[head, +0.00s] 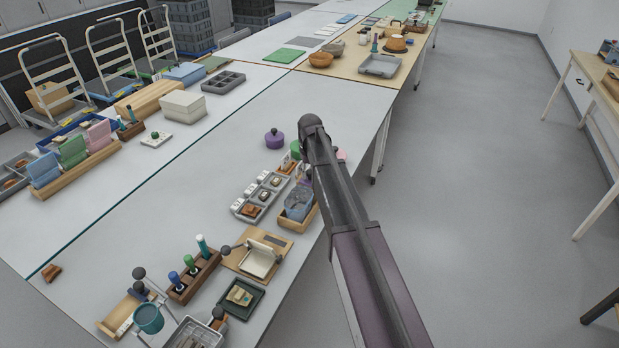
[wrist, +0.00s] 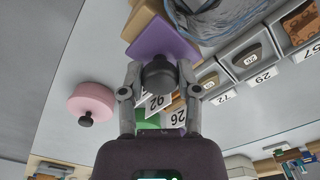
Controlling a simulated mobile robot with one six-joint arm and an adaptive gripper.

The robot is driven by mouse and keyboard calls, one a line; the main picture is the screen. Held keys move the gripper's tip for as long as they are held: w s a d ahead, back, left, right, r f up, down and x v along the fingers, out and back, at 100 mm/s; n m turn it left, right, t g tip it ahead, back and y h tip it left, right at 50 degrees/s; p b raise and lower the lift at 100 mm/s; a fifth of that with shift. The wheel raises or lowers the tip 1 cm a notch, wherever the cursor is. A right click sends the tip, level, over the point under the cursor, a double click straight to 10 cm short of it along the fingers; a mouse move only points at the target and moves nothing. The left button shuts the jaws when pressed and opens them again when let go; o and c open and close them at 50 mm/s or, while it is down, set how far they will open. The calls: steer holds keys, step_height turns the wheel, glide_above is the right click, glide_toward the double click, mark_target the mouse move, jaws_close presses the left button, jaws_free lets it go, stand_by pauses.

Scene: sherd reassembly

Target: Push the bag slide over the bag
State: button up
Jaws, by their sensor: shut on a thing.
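In the wrist view my gripper (wrist: 158,78) is shut on a dark round knob. The knob stands on a flat purple piece (wrist: 165,42), which looks like the bag slide. A clear bluish bag (wrist: 225,18) lies just beyond it, at the top of that view; I cannot tell whether they touch. A wooden holder (wrist: 143,20) is beside the slide. In the head view the bag (head: 297,203) sits in its wooden holder (head: 301,222). My arm hides my gripper there and most of the slide.
A grey compartment tray (head: 262,194) with sherds and number cards stands left of the bag. A purple knobbed lid (head: 275,139) is behind. A pink knobbed lid (wrist: 91,103) is left of my gripper in the wrist view. A wooden board (head: 257,254) stands in front.

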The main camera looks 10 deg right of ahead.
steer(key=shift+s+a, duration=0.45)
steer(key=shift+s, duration=0.25)
steer(key=o, duration=0.8)
steer(key=shift+w, duration=0.1)
steer(key=shift+c, duration=0.2)
steer(key=shift+r, duration=0.15)
steer(key=shift+r+p, duration=2.65)
steer(key=shift+p, duration=0.15)
steer(key=s+d+m, duration=0.1)
steer(key=s, duration=2.6)
steer(key=shift+s+d+m, duration=0.15)
steer(key=shift+s+m, duration=0.05)
steer(key=shift+m, duration=0.2)
